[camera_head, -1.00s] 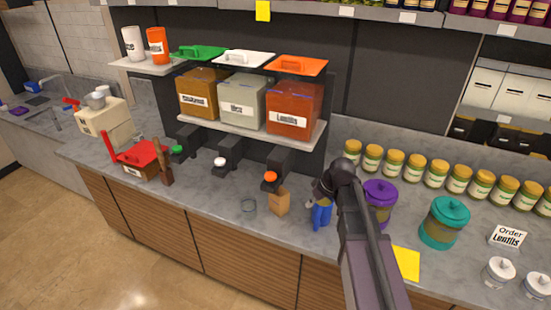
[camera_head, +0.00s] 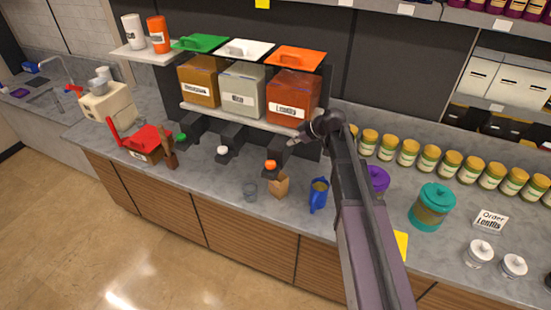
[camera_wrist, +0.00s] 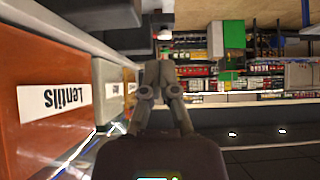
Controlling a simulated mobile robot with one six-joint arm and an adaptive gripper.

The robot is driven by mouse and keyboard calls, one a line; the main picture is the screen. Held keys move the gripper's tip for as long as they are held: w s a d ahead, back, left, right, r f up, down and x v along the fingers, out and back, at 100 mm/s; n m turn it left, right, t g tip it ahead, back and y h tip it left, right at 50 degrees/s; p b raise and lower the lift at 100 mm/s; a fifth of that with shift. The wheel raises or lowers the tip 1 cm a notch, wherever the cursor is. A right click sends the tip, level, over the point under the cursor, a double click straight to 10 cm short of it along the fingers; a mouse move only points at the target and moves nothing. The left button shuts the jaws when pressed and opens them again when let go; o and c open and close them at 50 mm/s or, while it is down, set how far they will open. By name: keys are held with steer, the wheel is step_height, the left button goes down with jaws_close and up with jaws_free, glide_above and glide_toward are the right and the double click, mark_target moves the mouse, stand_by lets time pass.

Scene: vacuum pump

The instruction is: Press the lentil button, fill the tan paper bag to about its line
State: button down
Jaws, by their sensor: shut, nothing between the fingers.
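The lentil bin (camera_head: 293,95) is orange-red and labelled Lentils. The tan paper bag (camera_head: 279,186) stands open on the counter under that spout. Its fill level and line are too small to tell. My gripper (camera_head: 291,142) is shut and empty, pointing left, just under the bin's shelf. It is above and right of the button, apart from it. In the wrist view its fingers (camera_wrist: 160,67) point up the picture.
A blue jug (camera_head: 318,195) stands right of the bag, and a clear glass (camera_head: 250,190) stands left. A purple-lidded jar (camera_head: 378,180) is partly behind my arm. A teal jar (camera_head: 433,207) and an "Order Lentils" sign (camera_head: 490,220) are further right.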

steer(key=shift+f, duration=0.15)
steer(key=b, duration=0.7)
glide_above(274, 163)
step_height(274, 163, down, 7)
steer(key=shift+d, duration=0.1)
steer(key=shift+f+b, duration=0.35)
steer(key=shift+b, duration=0.1)
steer(key=shift+f+b, duration=1.6)
steer(key=shift+f+b, duration=1.1)
steer(key=shift+b, duration=0.05)
steer(key=shift+s, duration=0.1)
stand_by(3.1)
